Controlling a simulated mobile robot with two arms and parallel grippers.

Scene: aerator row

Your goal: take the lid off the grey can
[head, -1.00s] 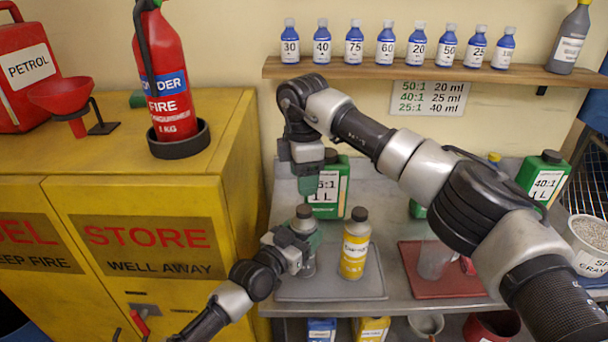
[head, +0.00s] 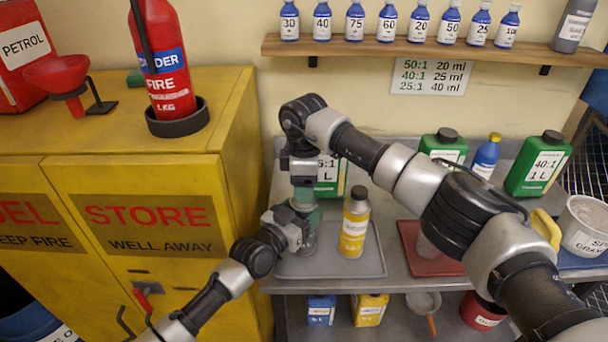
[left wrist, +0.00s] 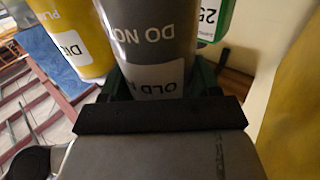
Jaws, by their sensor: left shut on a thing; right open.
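The grey can (left wrist: 152,40) stands on the grey tray (head: 358,266) and fills the middle of the left wrist view, its lettering upside down there. My left gripper (head: 303,228) is shut on the body of the can, with a green jaw on each side of it. My right gripper (head: 305,196) points down from above, at the top of the can, its jaws open. The lid is hidden behind the right gripper's jaws, and I cannot tell whether they touch it.
A green 25:1 jug (head: 329,177) is close behind. The yellow cabinet (head: 150,225) bounds the left side. A red tray (head: 428,250) lies to the right, under my right arm. A shelf (head: 420,50) of blue bottles is above.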

